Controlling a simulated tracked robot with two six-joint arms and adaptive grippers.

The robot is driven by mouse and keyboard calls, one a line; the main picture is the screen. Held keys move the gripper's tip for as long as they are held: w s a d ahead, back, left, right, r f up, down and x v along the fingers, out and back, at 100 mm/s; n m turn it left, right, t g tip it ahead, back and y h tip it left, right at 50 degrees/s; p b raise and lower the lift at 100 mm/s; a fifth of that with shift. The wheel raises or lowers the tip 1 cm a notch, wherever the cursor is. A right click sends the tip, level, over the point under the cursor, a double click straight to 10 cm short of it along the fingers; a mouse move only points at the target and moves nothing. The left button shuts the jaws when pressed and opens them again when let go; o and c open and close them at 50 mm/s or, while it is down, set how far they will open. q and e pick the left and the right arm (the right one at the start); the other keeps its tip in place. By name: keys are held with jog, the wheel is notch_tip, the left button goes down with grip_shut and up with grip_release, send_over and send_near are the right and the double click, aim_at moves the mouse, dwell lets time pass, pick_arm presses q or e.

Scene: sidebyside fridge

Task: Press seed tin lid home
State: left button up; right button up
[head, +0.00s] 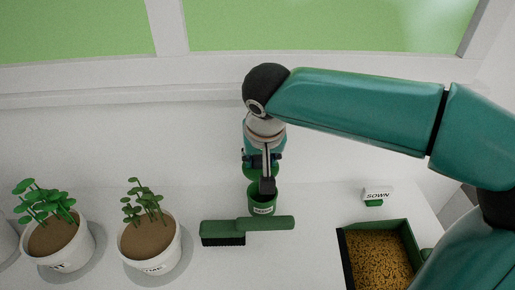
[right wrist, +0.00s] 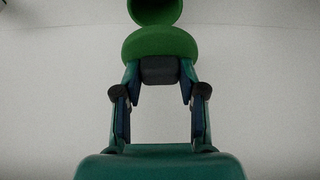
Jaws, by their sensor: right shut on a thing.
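The green seed tin (head: 263,207) with a white label stands upright on the white surface in the head view. Its open, dark mouth (right wrist: 155,12) shows at the top edge of the right wrist view. My right gripper (head: 262,170) is above the tin, pointing down. In the right wrist view its fingers (right wrist: 160,88) are shut on the dark grip of the round green lid (right wrist: 160,44). The lid appears apart from the tin, its rim close to the tin's mouth. In the head view the gripper mostly hides the lid. My left gripper is in neither view.
A green brush (head: 250,224) lies just in front of the tin. Two potted seedlings, a left pot (head: 70,255) and a middle pot (head: 150,258), stand left. A seed-filled tray (head: 343,255) and a "SOWN" sign (head: 377,195) are right. A wall rises behind.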

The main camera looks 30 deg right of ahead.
jog(key=shift+s+d, duration=0.15)
jog(key=shift+s, duration=0.1)
jog(key=shift+f, duration=0.1)
notch_tip(320, 180, down, 6)
jog(key=b, duration=0.5)
jog(key=shift+r+b, duration=0.2)
jog(key=shift+b, duration=0.1)
jog(key=shift+s+f, duration=0.1)
jog(key=shift+f, duration=1)
dwell(1.4)
jog(key=o, duration=1.1)
jog(key=shift+f, duration=0.1)
jog(key=shift+c, duration=0.2)
